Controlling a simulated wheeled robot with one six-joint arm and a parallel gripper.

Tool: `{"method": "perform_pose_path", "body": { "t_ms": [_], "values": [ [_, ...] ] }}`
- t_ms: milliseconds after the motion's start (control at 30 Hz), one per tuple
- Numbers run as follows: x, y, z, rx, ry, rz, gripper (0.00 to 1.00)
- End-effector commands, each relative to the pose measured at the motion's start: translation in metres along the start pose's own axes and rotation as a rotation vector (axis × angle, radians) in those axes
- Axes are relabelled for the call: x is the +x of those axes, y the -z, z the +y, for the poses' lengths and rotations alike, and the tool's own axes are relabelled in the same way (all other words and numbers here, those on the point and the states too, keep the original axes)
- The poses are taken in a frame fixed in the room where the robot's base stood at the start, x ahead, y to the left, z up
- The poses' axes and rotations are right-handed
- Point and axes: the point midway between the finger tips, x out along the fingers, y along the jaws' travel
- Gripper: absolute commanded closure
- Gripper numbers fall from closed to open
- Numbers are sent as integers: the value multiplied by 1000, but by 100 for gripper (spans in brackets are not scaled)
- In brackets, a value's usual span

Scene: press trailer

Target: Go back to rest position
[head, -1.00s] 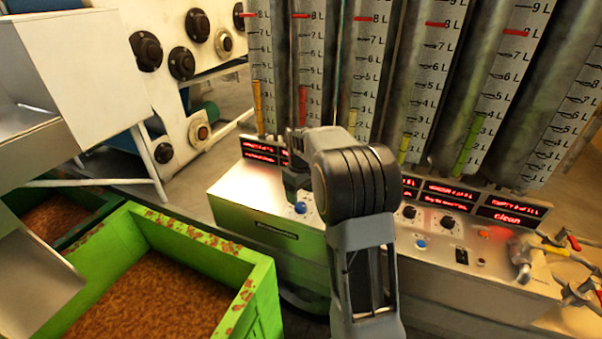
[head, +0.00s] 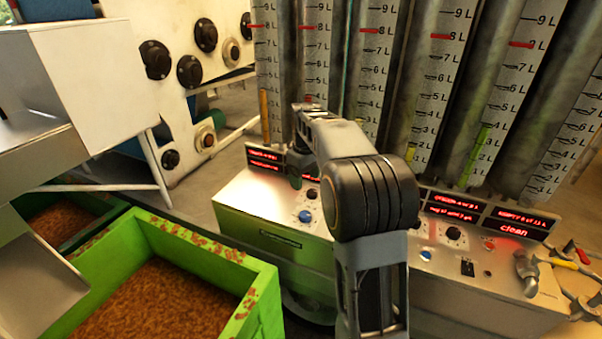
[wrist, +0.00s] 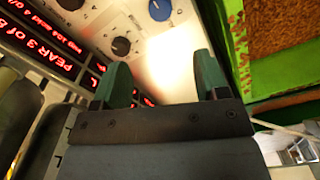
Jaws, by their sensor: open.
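My gripper (wrist: 162,80) shows in the wrist view with its two green fingers apart and nothing between them. The metal control panel (wrist: 165,52) lies beyond the fingertips, with a blue knob (wrist: 160,9) and black knobs (wrist: 121,46). In the head view my arm rises in front of the panel (head: 240,205), and its forearm hides part of the displays and knobs. The fingers are mostly hidden there behind my wrist. The blue knob (head: 305,216) shows just left of my arm, clear of it.
Tall level tubes (head: 425,70) stand behind the panel, above red displays (head: 452,205). A green crate (head: 262,290) of brown pulp is at lower left. A white machine (head: 70,60) is at upper left. Taps and tools (head: 530,270) lie at the right.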

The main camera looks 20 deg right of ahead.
Motion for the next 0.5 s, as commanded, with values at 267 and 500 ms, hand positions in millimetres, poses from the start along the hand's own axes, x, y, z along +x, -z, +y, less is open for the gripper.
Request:
{"method": "perform_pose_path", "body": {
  "t_ms": [267, 500],
  "values": [
    [0, 2, 1, 40, -6, 10, 33],
    [38, -30, -29, 281, -9, 24, 33]
  ]
}}
